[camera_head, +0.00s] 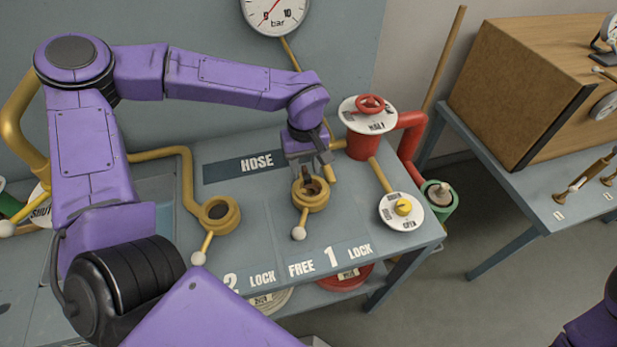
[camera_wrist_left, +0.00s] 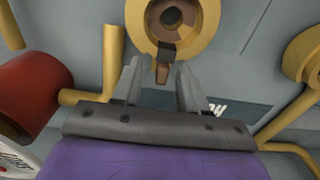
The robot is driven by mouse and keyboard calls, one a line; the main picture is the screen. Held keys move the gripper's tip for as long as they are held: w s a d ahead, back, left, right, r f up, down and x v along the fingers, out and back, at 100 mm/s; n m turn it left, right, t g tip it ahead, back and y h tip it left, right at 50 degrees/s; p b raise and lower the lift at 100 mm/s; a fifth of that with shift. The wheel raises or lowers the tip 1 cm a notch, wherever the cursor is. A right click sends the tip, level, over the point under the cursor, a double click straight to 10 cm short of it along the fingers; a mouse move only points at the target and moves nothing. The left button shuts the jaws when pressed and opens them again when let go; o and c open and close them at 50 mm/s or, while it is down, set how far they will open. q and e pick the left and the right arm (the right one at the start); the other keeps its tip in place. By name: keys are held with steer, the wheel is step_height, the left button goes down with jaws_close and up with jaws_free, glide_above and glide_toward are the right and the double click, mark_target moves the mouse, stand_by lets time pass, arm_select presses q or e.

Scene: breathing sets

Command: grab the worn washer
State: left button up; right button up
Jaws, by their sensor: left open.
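A brown ring, which looks like the worn washer (camera_wrist_left: 189,29), sits inside the brass socket (camera_head: 311,203) marked 1 on the bench. The socket also shows at the top of the left wrist view (camera_wrist_left: 209,20). A tab (camera_wrist_left: 162,72) with a dark part sticks out from the ring over the socket's rim, toward my gripper. My left gripper (camera_head: 308,166) points down just above the socket. Its two fingers (camera_wrist_left: 160,78) are open, with the tab between their tips and gaps visible at both sides. My right gripper is not in view.
A red valve post (camera_head: 364,146) stands close to the right of my left gripper. A white dial with a yellow knob (camera_head: 402,211) is at the bench's right. A second brass socket (camera_head: 220,214) and white-balled levers (camera_head: 299,233) lie left and in front.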

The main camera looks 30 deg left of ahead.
arm_select(q)
steer(key=shift+s+r, duration=0.1)
steer(key=shift+s+d+r, duration=0.1)
steer(key=shift+s, duration=0.05)
steer(key=shift+c, duration=1.2)
jaws_close()
